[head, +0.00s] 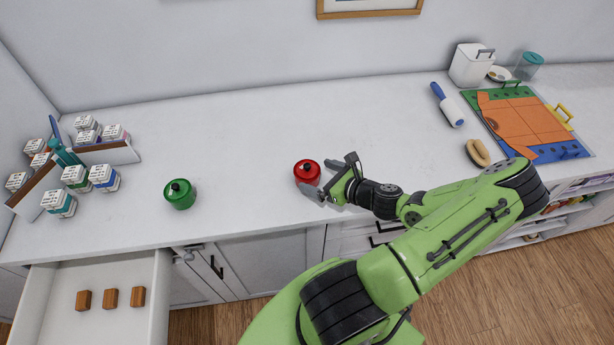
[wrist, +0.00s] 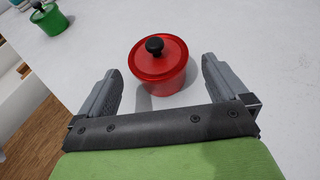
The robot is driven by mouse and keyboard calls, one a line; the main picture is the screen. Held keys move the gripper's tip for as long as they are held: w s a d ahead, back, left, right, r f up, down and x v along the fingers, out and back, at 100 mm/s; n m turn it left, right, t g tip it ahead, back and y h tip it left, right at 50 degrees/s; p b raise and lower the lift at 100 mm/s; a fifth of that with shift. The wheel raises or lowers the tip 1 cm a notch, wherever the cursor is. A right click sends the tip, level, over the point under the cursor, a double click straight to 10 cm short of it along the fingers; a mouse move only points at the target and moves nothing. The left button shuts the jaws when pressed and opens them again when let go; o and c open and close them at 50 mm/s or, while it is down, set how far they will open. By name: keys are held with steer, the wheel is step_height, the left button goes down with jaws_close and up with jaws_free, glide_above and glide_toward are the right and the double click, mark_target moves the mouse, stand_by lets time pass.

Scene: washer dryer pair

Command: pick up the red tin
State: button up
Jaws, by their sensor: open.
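The red tin (head: 306,172) is a small round tin with a lid and a black knob, standing upright on the white countertop. In the wrist view the red tin (wrist: 160,68) is ahead of the jaws, between the lines of the two fingers. My gripper (head: 326,178) is open, low over the counter at the right side of the tin. In the wrist view my gripper (wrist: 160,75) has its fingers apart on either side of the tin's near part, with gaps showing. Nothing is held.
A green tin (head: 179,194) stands to the left and also shows in the wrist view (wrist: 50,20). White-lidded jars in trays are at the far left. An open drawer (head: 95,275) holds wooden blocks. A lint roller (head: 448,105), brush (head: 478,152) and coloured board are at right.

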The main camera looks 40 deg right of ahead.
mark_target(307, 173)
steer(key=x, duration=0.5)
steer(key=shift+w+f, duration=0.1)
steer(key=shift+f, duration=0.1)
steer(key=shift+a, duration=0.1)
steer(key=shift+c, duration=0.8)
steer(key=c, duration=0.7)
step_height(307, 173, up, 10)
steer(key=shift+r+p, duration=0.1)
steer(key=shift+p, duration=0.9)
